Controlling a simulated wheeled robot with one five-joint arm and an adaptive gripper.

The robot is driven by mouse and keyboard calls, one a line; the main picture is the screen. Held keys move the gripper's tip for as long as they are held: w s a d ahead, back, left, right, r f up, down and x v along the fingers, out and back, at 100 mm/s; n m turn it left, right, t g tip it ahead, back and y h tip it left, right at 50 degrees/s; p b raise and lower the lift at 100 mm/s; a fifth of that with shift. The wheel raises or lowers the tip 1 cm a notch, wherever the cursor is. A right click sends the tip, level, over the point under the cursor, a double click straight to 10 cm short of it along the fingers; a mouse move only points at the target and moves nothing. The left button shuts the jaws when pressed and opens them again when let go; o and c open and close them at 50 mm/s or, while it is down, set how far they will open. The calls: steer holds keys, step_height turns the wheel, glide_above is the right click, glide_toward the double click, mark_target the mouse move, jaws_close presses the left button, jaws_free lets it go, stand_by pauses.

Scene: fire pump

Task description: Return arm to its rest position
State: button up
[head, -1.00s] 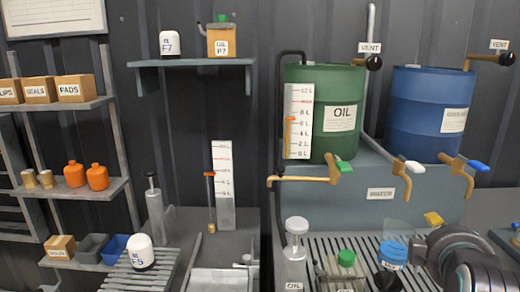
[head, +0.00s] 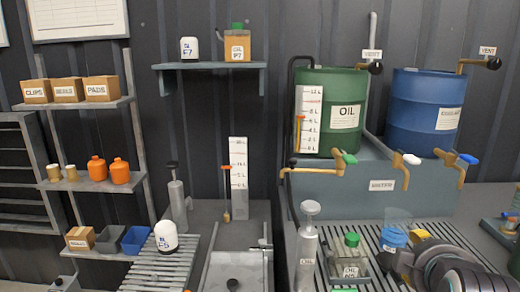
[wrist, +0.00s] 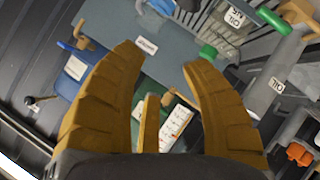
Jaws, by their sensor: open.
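My gripper (wrist: 165,58) shows in the wrist view with its ochre fingers spread apart and nothing between the tips. A shorter ochre part stands between them, lower down. Beyond the fingers, the wrist view shows the fire pump area turned over, with parts of it blurred and cut off. In the head view, dark rounded links of my arm fill the lower right corner, over the right part of the slatted grate. The gripper's fingers are not clear there.
A green oil drum (head: 330,111) and a blue drum (head: 425,112) stand on a grey block with taps. A pump bottle (head: 307,250) and a green-capped jar (head: 352,260) stand on the grate left of my arm. Shelves (head: 90,186) line the left wall.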

steer(key=s+a+f+m+g+y+p, duration=0.2)
steer(key=s+a+m+g+p, duration=0.1)
steer(key=s+a, duration=0.4)
steer(key=s+a+f+m+g+y+p, duration=0.3)
steer(key=s+a+g+p, duration=0.1)
steer(key=s+a, duration=0.2)
steer(key=shift+s+a+f+g, duration=0.3)
steer(key=shift+s+a+g, duration=0.1)
steer(key=shift+a, duration=0.15)
